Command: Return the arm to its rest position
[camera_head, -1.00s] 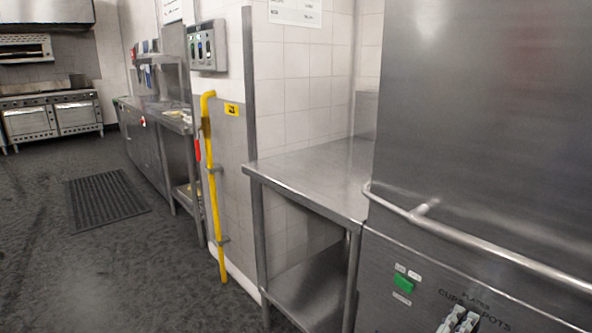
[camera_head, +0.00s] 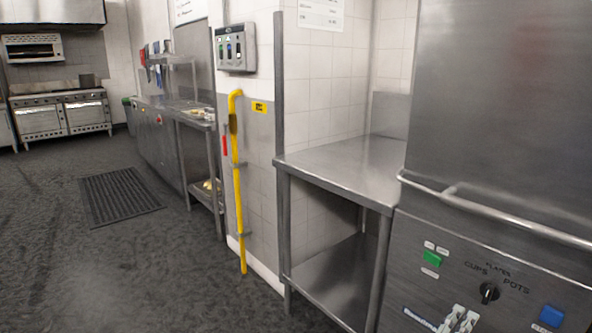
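Grey-white fingertips of a gripper (camera_head: 458,320), most likely my right one, show at the bottom edge of the head view, right of centre. They appear in front of the lower panel of the steel machine (camera_head: 450,275). Only the tips show, close together, and I cannot tell whether they are apart or shut. I see nothing held in them. The arm behind them is out of the picture. My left gripper is not in view.
A steel table (camera_head: 350,165) with a lower shelf stands left of the machine, whose handrail (camera_head: 500,213) sticks out. A yellow pipe (camera_head: 238,190) runs down the wall. The floor at left is open, with a dark mat (camera_head: 118,195). Ovens (camera_head: 62,115) stand at the back.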

